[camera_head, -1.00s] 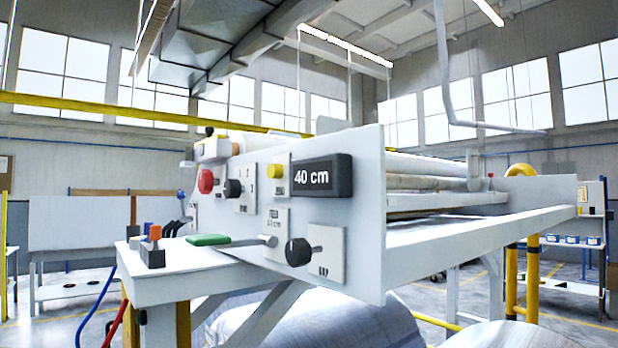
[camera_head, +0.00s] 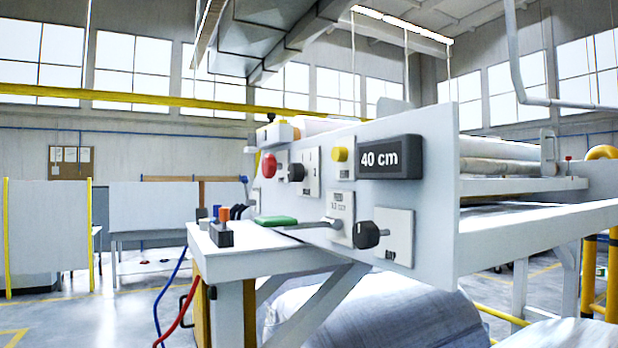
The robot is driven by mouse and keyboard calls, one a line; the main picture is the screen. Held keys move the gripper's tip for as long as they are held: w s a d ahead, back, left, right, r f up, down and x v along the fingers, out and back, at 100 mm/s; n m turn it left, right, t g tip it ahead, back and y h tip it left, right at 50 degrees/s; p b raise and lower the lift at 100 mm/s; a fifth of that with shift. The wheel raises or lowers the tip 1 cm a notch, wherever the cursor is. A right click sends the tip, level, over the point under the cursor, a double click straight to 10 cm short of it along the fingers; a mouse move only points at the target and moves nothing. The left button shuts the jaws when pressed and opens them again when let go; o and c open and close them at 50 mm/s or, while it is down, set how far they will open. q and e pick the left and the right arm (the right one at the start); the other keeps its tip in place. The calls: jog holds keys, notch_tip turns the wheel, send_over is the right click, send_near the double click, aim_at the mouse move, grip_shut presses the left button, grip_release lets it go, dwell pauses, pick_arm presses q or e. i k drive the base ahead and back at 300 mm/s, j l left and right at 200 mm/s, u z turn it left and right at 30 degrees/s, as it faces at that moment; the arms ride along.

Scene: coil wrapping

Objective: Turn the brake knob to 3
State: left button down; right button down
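The machine's white control panel (camera_head: 436,200) stands right of centre. A small black knob (camera_head: 296,172) sits on a white plate (camera_head: 312,181) with small marks, right of a red button (camera_head: 269,165). A larger black knob (camera_head: 367,235) sticks out from a lower plate (camera_head: 401,225) with a small label. The labels are too small to read, so I cannot tell which is the brake knob or its setting. A lever with a green handle (camera_head: 276,221) lies left of the larger knob. Neither of my grippers is in view.
A display (camera_head: 390,158) reads "40 cm", beside a yellow button (camera_head: 340,154). A white side table (camera_head: 236,263) juts out in front of the panel's left part, with an orange-topped block (camera_head: 222,236) on it. A large wrapped roll (camera_head: 405,318) lies below. Open floor is at left.

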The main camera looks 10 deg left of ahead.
aim_at(296, 172)
jog(key=j+z, duration=0.2)
jog(key=z, duration=0.15)
jog(key=k+j+z, duration=0.15)
jog(key=z, duration=0.25)
jog(key=k+j+z, duration=0.15)
jog(key=z, duration=0.2)
